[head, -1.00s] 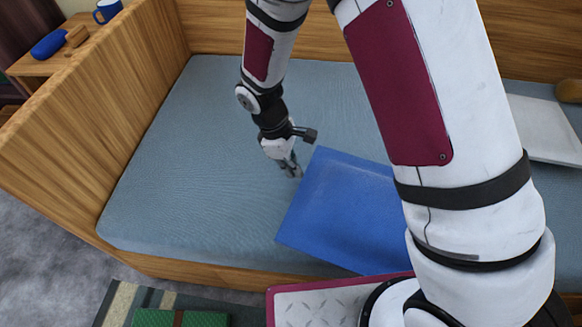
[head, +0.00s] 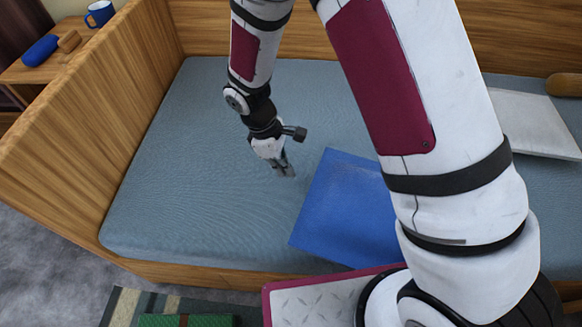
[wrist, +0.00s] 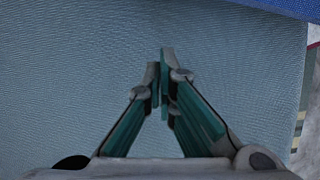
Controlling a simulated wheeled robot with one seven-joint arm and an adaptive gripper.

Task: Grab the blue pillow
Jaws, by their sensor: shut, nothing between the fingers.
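The blue pillow (head: 345,205) lies flat on the grey-blue mattress in the head view, with its right part hidden behind my arm. My gripper (head: 288,172) is over the mattress just left of the pillow, apart from it in the picture. In the wrist view my gripper (wrist: 160,75) has its fingertips together with nothing between them, over bare mattress. A strip of the blue pillow (wrist: 285,7) shows at the top right corner of the wrist view.
The mattress (head: 190,160) is clear on the left. Wooden bed panels (head: 85,125) enclose it at left and back. A white pillow (head: 535,122) and a brown roll (head: 565,85) lie at right. A side table (head: 22,72) holds a blue mug (head: 101,13) and other items.

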